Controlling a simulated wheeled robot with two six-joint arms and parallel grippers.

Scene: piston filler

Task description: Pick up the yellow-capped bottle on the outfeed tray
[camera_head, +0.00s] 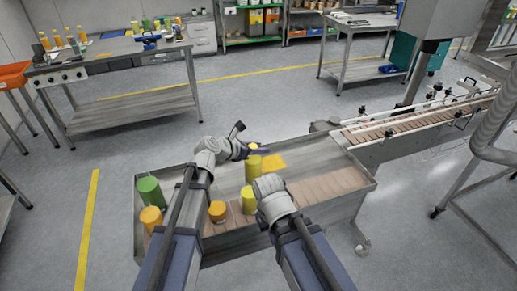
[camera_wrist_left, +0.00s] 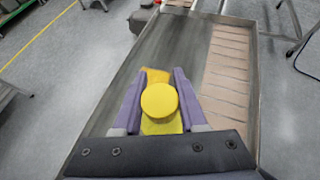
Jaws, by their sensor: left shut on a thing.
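The yellow-capped bottle (camera_head: 254,167) is at the outfeed tray (camera_head: 310,163), toward its far side. My left gripper (camera_head: 249,148) reaches it from the left and is shut on it near the top. In the left wrist view the round yellow cap (camera_wrist_left: 159,100) sits between the two purple fingers (camera_wrist_left: 158,103), with some yellow body showing below. I cannot tell whether its base touches the tray. My right arm's end (camera_head: 270,188) is over the near part of the tray, just right of another yellow bottle (camera_head: 249,200); its fingers are hidden.
A green bottle (camera_head: 149,192) and two orange ones (camera_head: 151,218) (camera_head: 217,211) stand at the tray's left and near side. A conveyor (camera_head: 420,122) adjoins at the right. The tray's right side is clear.

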